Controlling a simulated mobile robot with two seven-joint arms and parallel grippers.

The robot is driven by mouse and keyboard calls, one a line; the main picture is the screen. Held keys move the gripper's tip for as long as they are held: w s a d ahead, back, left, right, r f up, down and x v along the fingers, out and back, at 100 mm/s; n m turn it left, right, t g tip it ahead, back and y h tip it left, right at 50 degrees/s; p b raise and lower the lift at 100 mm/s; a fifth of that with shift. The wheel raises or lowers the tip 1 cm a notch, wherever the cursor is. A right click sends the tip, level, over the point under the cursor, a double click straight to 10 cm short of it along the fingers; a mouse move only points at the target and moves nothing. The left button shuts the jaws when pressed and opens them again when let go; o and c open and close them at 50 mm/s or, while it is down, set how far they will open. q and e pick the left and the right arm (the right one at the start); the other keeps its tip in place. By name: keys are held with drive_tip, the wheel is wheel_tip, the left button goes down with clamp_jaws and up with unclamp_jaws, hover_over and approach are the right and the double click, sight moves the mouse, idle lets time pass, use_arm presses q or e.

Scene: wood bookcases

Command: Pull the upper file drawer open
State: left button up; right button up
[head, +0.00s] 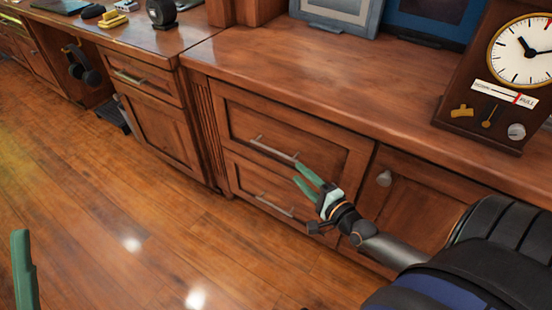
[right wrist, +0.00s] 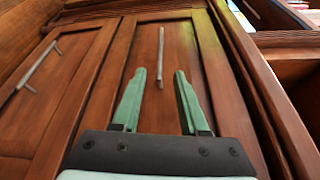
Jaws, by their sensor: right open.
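The upper file drawer (head: 250,118) is a wood panel under the counter and looks shut. Its silver bar handle (head: 273,149) lies across its front and also shows in the right wrist view (right wrist: 160,58). My right gripper (head: 306,178) is open and empty, just below and right of the handle's right end. In the right wrist view, its green fingertips (right wrist: 160,74) sit either side of the handle's near end. I cannot tell whether they touch it. Only one green finger of my left gripper (head: 22,268) shows, at the lower left.
The lower drawer's handle (head: 273,205) is below. A cabinet door with a round knob (head: 384,178) is to the right. A clock (head: 522,48) stands on the counter (head: 300,62). Headphones (head: 82,66) hang at the left desk. The wood floor (head: 120,210) in front is clear.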

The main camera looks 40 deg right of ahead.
sight(276, 152)
use_arm(q)
wheel_tip(276, 152, down, 4)
drive_tip(key=b, duration=0.3)
drive_tip(key=shift+w+d+r+n, duration=0.15)
drive_tip(key=shift+r+n, duration=0.05)
drive_tip(key=shift+n, duration=0.2)
use_arm(e)
drive_tip(key=w, duration=0.8)
drive_tip(key=w+f, duration=0.1)
drive_tip(key=w, duration=0.3)
clamp_jaws()
idle(0.3)
